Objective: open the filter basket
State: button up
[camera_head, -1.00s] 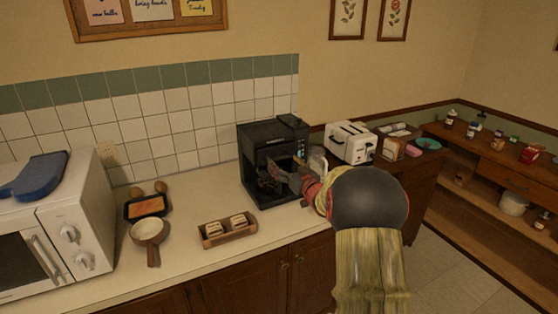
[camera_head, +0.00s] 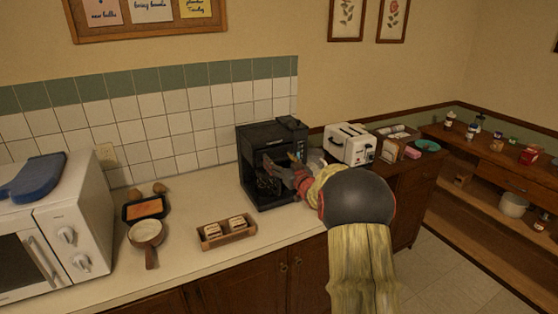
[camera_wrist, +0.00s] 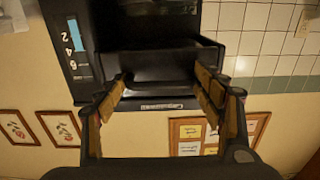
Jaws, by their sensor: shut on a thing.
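The black coffee maker (camera_head: 262,134) stands against the tiled wall, with its front towards the right of the counter. My gripper (camera_head: 278,170) reaches in at its front and hides part of the opening. In the wrist view the fingers of my gripper (camera_wrist: 160,82) are well apart, one on each side of a dark front part of the machine, which looks like the filter basket (camera_wrist: 160,62). They are shut on it. The exact contact at the fingertips is hard to make out in the dark.
A white toaster (camera_head: 350,144) stands right of the coffee maker. A wooden tray (camera_head: 213,241) with small items, a pan (camera_head: 146,232) and a white microwave (camera_head: 75,225) are to the left. The counter between tray and coffee maker is clear.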

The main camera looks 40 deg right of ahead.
jog(key=c, duration=0.8)
jog(key=p+v, duration=0.1)
jog(key=v, duration=1)
jog(key=shift+f, duration=0.1)
jog(key=o, duration=1.3)
jog(key=shift+o, duration=0.2)
jog(key=v, duration=1.2)
jog(key=shift+d, duration=0.1)
